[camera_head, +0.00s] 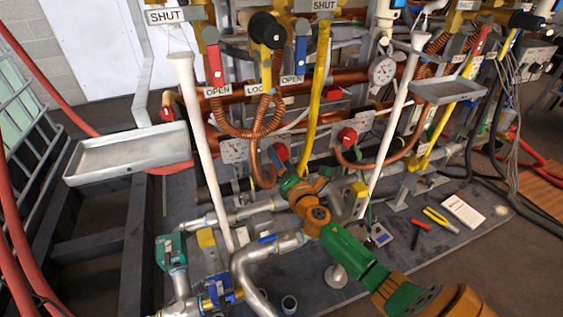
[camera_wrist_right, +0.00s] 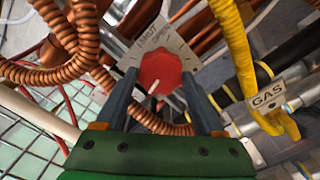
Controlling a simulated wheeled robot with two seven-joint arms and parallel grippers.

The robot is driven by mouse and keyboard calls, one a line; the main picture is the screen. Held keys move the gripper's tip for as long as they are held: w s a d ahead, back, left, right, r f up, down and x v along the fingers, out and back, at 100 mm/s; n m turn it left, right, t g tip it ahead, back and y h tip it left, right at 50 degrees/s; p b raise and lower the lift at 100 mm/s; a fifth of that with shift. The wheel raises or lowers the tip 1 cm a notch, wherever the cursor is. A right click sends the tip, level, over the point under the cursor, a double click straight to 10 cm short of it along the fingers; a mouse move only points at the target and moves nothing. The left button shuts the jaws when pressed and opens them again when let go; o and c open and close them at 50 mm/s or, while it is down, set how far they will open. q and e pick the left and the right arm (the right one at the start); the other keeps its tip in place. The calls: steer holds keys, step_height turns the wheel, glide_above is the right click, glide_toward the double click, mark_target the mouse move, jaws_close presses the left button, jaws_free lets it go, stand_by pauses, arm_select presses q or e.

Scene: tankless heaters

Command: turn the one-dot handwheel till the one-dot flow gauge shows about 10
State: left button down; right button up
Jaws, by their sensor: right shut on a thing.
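A small gauge (camera_head: 234,151) is beside the wheel. Its reading and any dots are too small to tell. My left gripper is not in view.
Another red handwheel (camera_head: 347,137) and a round gauge (camera_head: 382,71) are to the right. A grey tray (camera_head: 130,152) stands at left. Copper coils and a yellow pipe (camera_head: 318,90) crowd the wheel. Tools and a white notepad (camera_head: 463,211) lie on the base at right.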

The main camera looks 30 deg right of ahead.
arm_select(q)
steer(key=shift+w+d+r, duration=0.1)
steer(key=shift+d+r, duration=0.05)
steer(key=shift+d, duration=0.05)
arm_select(e)
steer(key=m, duration=1.1)
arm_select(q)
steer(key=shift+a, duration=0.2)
arm_select(e)
steer(key=shift+m, duration=0.3)
steer(key=o, duration=1.1)
steer(key=shift+r, duration=0.1)
steer(key=shift+s, duration=0.1)
